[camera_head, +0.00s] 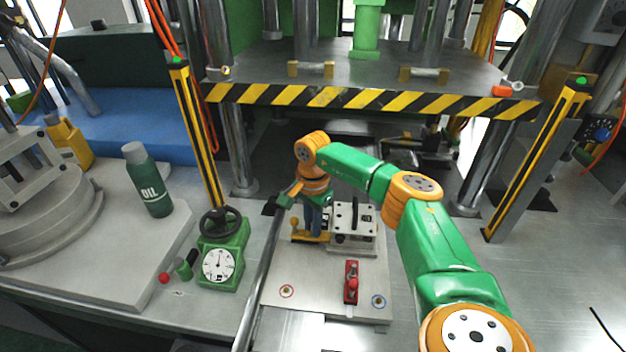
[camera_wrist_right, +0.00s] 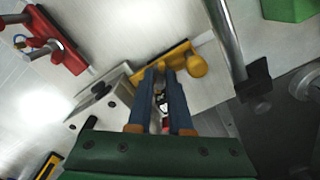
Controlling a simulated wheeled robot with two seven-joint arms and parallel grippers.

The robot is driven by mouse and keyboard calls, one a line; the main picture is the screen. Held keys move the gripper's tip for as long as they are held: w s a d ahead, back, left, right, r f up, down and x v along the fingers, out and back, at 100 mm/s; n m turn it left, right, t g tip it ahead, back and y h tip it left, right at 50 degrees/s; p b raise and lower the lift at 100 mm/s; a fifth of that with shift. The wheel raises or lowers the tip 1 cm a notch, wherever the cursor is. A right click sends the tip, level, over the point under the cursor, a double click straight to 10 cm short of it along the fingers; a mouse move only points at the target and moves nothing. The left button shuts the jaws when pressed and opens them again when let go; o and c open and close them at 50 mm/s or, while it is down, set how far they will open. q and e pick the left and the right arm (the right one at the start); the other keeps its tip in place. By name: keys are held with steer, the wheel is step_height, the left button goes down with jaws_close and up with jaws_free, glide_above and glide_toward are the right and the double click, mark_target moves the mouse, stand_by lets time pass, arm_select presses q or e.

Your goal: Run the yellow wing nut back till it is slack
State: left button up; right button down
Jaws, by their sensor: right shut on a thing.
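My right gripper (camera_head: 313,232) reaches down at the left side of the metal fixture block (camera_head: 355,238). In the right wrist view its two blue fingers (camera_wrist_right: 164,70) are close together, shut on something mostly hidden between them. A yellow piece with a rounded knob (camera_wrist_right: 197,66) lies right at the fingertips. It also shows in the head view, with its upright knob (camera_head: 295,226) left of the fingers. It is the only yellow part at the fingers, and I take it for the wing nut. How far it is turned cannot be told. My left gripper is not in view.
A red toggle clamp (camera_head: 351,282) stands on the base plate (camera_head: 315,290) in front. A grey rod (camera_head: 262,270) runs along the plate's left side. A green dial gauge (camera_head: 219,264) and an oil bottle (camera_head: 148,180) stand left. The striped press plate (camera_head: 370,99) hangs above.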

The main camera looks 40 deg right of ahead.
steer(key=shift+s+f, duration=0.1)
steer(key=shift+f, duration=0.05)
steer(key=c, duration=0.8)
jaws_free()
steer(key=shift+a, duration=0.1)
step_height(320, 180, up, 7)
steer(key=shift+r+b, duration=0.15)
steer(key=shift+b, duration=0.45)
